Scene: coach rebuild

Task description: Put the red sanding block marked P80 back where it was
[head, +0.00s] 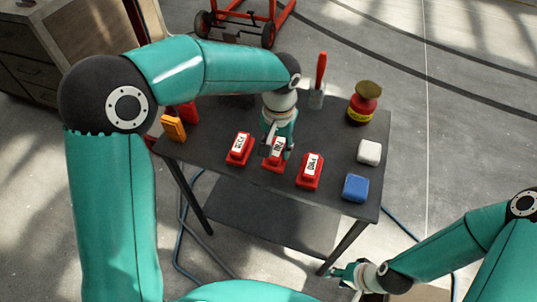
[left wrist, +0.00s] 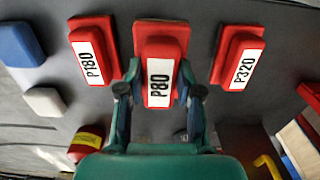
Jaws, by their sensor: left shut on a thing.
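The red sanding block marked P80 (left wrist: 160,45) is between the fingers of my left gripper (left wrist: 160,93) in the left wrist view, label facing the camera. In the head view my left gripper (head: 277,143) reaches down over the table, shut on this block (head: 273,164), which is partly hidden by the fingers. It is between the P320 block (head: 239,148) on the left and the P180 block (head: 309,171) on the right. I cannot tell whether it touches the table. My right gripper (head: 350,281) is empty, fingers apart, low beyond the table's front right corner.
The dark table (head: 200,152) also holds a white block (head: 369,152), a blue block (head: 355,188), a red jar with a yellowish lid (head: 364,103), a red-handled tool (head: 320,72) and orange and red items (head: 173,128) at left. Bare tabletop lies between blocks and jar.

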